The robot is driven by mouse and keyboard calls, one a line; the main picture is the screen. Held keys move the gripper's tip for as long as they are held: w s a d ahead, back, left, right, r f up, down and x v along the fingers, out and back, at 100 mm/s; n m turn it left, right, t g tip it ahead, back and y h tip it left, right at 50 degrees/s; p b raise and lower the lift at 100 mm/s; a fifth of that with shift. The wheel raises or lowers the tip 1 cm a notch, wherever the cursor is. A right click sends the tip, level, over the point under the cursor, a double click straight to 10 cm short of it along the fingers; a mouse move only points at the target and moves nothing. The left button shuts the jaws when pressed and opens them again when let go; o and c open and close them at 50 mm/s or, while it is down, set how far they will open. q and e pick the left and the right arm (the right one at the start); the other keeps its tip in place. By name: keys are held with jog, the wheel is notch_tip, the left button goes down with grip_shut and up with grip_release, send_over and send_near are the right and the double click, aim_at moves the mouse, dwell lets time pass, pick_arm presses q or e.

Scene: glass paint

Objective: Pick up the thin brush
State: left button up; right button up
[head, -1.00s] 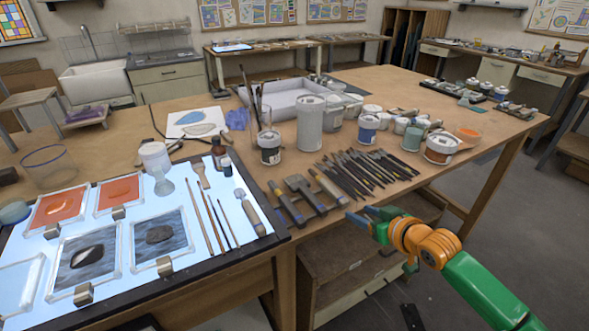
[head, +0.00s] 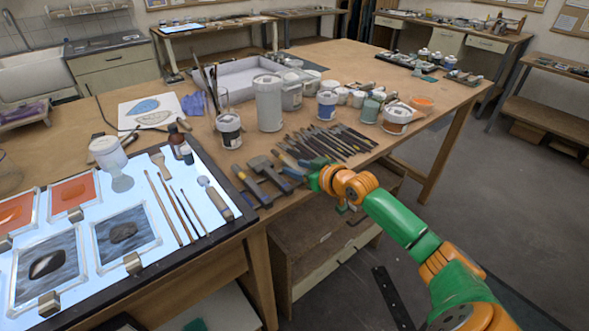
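Several brushes with long wooden handles lie side by side on the lit panel (head: 85,168). The thinnest-looking one is a short thin brush (head: 189,211) at the right of this group, left of a broad-handled tool (head: 215,198). I cannot be sure that this is the one named. My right gripper (head: 291,168) is over the front edge of the wooden table, by the flat wooden-handled tools and dark brushes. Its fingers look apart, with nothing visible between them. It is well to the right of the thin brush. My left gripper is not in view.
Dark-handled tools (head: 325,143) lie in a row on the table. Jars, including a tall grey one (head: 268,103), stand behind them. A white-lidded jar (head: 107,153) and small dark bottles (head: 176,138) stand by the panel's back edge. A shelf unit (head: 310,245) is below.

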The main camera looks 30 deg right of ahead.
aim_at(298, 169)
jog(key=shift+d, duration=0.1)
grip_shut()
jog(key=shift+r, duration=0.25)
notch_tip(298, 169, up, 3)
jog(key=shift+f+b, duration=0.1)
jog(key=shift+b, duration=0.5)
jog(key=s+a+r, duration=0.9)
jog(key=s, duration=0.1)
jog(key=shift+s+a+r+b, duration=0.15)
jog(key=shift+s+r+b, duration=0.1)
jog(key=shift+r+b, duration=0.2)
